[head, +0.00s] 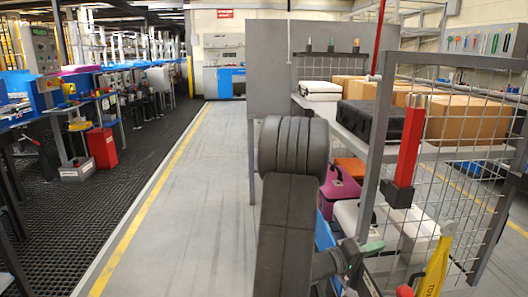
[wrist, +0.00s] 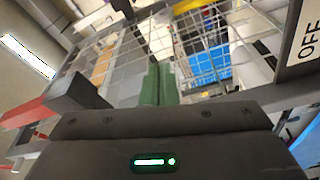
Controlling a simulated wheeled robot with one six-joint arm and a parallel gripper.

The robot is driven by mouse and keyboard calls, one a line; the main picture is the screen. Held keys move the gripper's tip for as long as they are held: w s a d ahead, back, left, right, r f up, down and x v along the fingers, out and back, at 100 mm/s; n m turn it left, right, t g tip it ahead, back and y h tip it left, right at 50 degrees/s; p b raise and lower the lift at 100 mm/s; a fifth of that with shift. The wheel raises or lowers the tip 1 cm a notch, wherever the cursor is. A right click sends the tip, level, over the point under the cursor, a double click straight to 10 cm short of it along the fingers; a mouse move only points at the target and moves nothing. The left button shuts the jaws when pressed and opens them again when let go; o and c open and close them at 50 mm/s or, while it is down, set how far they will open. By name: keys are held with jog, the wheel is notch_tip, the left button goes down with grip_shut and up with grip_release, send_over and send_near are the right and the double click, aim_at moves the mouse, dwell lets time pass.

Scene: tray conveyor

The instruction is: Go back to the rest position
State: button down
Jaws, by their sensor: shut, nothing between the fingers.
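My gripper (wrist: 158,85) shows in the wrist view as two green fingers pressed together, with nothing between them. It is tilted, with wire mesh and shelf parts beyond the fingertips. In the head view my dark grey arm fills the lower middle and hides most of the wrist. A small green tip low and right of the arm looks like the fingers. I cannot tell how far it is from the rack.
A wire-mesh rack (head: 452,150) on the right holds brown boxes (head: 465,119) and a black case (head: 372,120). A red post (head: 408,150) and a yellow handle (head: 434,265) stand close to my arm. The grey aisle (head: 190,200) on the left is clear.

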aim_at(366, 235)
jog(key=w+n, duration=0.1)
jog(key=w+n+p, duration=0.1)
jog(key=w, duration=0.1)
jog(key=w+n, duration=0.1)
jog(key=w, duration=0.1)
jog(key=shift+w+a+r+y, duration=0.1)
jog(key=shift+w+a+y, duration=0.1)
jog(key=shift+a+y, duration=0.1)
jog(key=p+v, duration=0.2)
jog(key=v, duration=0.8)
jog(key=shift+s, duration=0.1)
